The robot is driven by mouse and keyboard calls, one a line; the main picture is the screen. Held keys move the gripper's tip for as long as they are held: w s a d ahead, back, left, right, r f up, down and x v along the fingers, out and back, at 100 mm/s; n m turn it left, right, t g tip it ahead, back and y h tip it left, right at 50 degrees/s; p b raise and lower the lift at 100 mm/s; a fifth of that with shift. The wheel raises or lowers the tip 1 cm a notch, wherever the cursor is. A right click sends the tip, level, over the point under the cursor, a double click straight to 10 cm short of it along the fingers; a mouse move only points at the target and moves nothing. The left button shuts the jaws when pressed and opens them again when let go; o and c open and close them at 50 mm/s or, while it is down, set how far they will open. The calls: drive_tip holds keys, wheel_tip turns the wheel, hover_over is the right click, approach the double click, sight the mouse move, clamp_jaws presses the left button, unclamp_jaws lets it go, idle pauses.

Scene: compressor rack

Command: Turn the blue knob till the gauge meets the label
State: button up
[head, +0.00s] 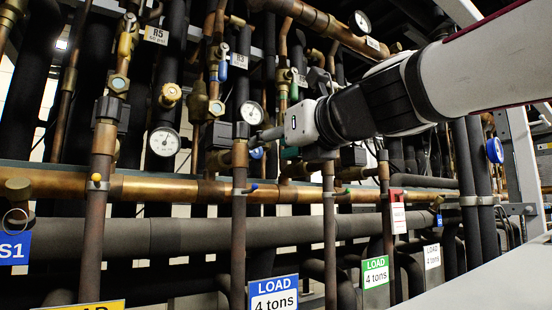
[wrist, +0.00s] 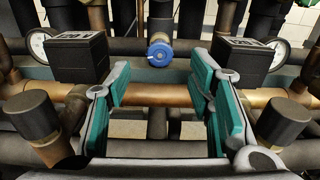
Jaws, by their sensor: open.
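The blue knob (wrist: 159,53) is a round cap on a pipe in the wrist view, a little beyond the fingertips and centred between them. In the head view it shows as a small blue patch (head: 257,153), partly hidden by my gripper (head: 270,143). My gripper is open and empty, its teal finger pads (wrist: 167,85) apart and not touching the knob. A white-faced gauge (head: 251,112) sits just above the gripper tip. An R3 label (head: 239,60) hangs above it. The needle and label figures are too small to read surely.
Another gauge (head: 164,141) and an R5 label (head: 156,35) are to the left, with a brass knob (head: 170,95). Two black boxes (wrist: 80,55) (wrist: 246,62) flank the blue knob. A copper pipe (head: 140,188) crosses below. Vertical pipes crowd the rack.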

sight(256, 150)
drive_tip(key=x, duration=0.7)
drive_tip(key=shift+w+a, duration=0.1)
drive_tip(key=shift+c, duration=0.3)
clamp_jaws()
